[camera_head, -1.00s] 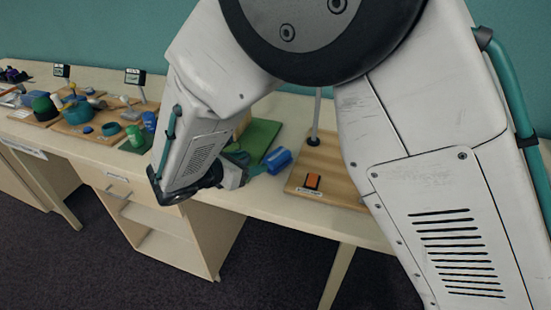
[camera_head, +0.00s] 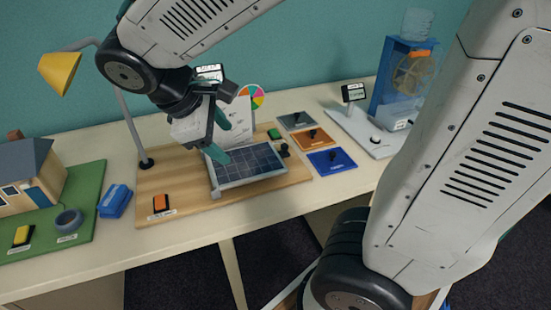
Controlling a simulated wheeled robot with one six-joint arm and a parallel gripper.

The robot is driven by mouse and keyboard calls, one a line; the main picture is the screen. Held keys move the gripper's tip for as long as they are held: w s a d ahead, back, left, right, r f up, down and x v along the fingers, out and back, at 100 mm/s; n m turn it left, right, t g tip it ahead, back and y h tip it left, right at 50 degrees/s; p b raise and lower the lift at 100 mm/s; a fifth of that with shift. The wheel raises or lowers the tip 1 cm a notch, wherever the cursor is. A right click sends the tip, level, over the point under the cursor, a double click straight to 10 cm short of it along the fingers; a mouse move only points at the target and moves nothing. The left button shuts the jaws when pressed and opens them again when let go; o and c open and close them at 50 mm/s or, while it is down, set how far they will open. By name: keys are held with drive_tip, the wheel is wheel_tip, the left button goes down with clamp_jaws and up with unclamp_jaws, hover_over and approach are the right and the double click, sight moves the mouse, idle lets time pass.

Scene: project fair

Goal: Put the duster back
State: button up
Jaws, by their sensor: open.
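A small blue block (camera_head: 115,201), which may be the duster, lies on the table between the green board and the wooden board. I cannot tell for certain that it is the duster. My gripper (camera_head: 219,137) is open, with its teal fingers apart and nothing visible between them. It hangs above the tilted dark solar panel (camera_head: 246,166), well to the right of the blue block. No place marked for a duster can be made out.
The wooden board (camera_head: 188,204) carries a yellow lamp (camera_head: 60,72) and an orange switch (camera_head: 161,203). A house model stands on the green board (camera_head: 88,182). Colored tiles (camera_head: 331,160) and a water-wheel model (camera_head: 405,80) stand to the right. Bare tabletop runs along the front edge.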

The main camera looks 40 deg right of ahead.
drive_tip(key=s+d+m+t+y, duration=0.1)
drive_tip(key=s+d+m+y, duration=0.2)
drive_tip(key=s+m, duration=0.6)
drive_tip(key=s+r+y, duration=0.1)
drive_tip(key=s+y, duration=0.1)
drive_tip(key=s, duration=0.2)
drive_tip(key=shift+s+m+y, duration=0.2)
drive_tip(key=shift+m+y, duration=0.1)
drive_tip(key=shift+y, duration=0.1)
